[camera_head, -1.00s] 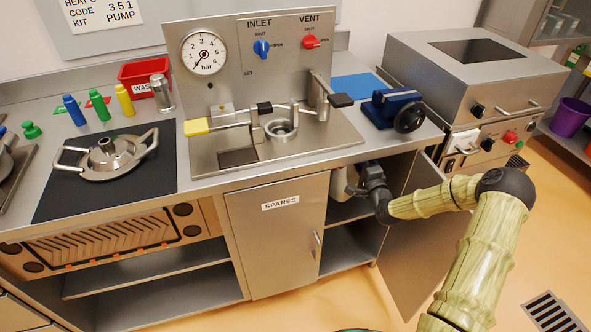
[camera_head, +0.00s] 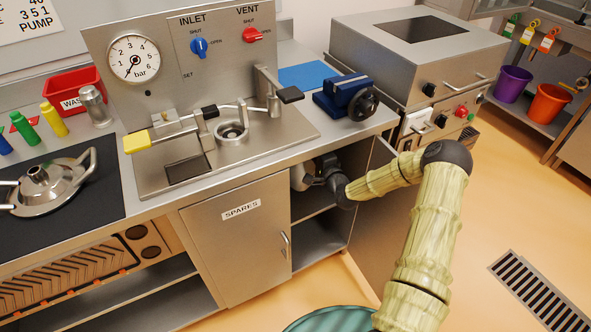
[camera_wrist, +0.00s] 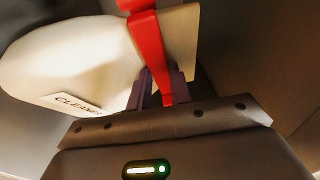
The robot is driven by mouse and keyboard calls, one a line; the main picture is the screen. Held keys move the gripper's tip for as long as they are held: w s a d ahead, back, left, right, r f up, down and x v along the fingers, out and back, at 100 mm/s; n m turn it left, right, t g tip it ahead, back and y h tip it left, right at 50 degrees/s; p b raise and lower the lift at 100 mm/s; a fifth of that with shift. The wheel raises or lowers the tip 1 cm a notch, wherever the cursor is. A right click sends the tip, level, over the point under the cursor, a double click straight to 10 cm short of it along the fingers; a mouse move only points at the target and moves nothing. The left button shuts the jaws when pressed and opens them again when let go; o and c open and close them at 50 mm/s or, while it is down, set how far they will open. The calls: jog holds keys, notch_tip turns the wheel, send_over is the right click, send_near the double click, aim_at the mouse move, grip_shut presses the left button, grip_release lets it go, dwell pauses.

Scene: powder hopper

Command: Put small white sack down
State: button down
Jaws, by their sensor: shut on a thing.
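My gripper (camera_wrist: 160,92) is shut on a red strip-like part (camera_wrist: 150,50) of a white rounded thing labelled CLEANER (camera_wrist: 45,65). There my fingers are hidden by the wrist and the cupboard. Whether the white thing touches the shelf I cannot tell. No other white sack is visible.
A lower shelf (camera_head: 318,240) looks empty. The shut SPARES door (camera_head: 240,240) is to the left. The counter edge (camera_head: 300,155) lies above my wrist. Floor to the right is clear.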

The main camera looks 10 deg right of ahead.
aim_at(311, 165)
jog(key=shift+f, duration=1.5)
jog(key=shift+a+f+b, duration=0.1)
jog(key=shift+f+b, duration=0.4)
jog(key=shift+f, duration=1.45)
jog(key=shift+f, duration=0.15)
jog(key=c, duration=1.3)
grip_release()
